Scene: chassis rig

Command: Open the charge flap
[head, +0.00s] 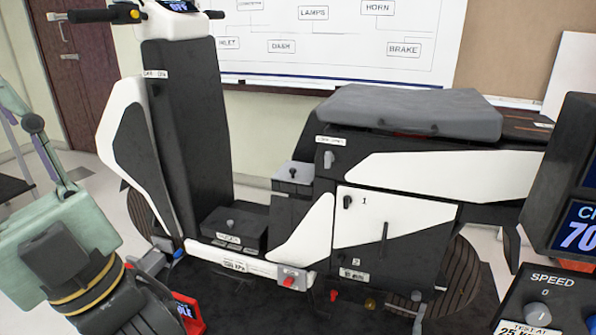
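The scooter's side has several fitted panels, and their small labels are too blurred for me to tell which is the charge flap. A small grey latch (328,159) sits under a label (330,140) below the seat's front. My gripper (150,287) is low at the left, beside the scooter's footboard and apart from these panels. Its fingers are hard to make out against the dark background.
A grey seat (412,110) tops the scooter. A low black box (235,228) with a knob stands on the footboard. A red display (188,313) is partly behind my arm. A SPEED control box (545,305) and a screen (578,205) crowd the right edge.

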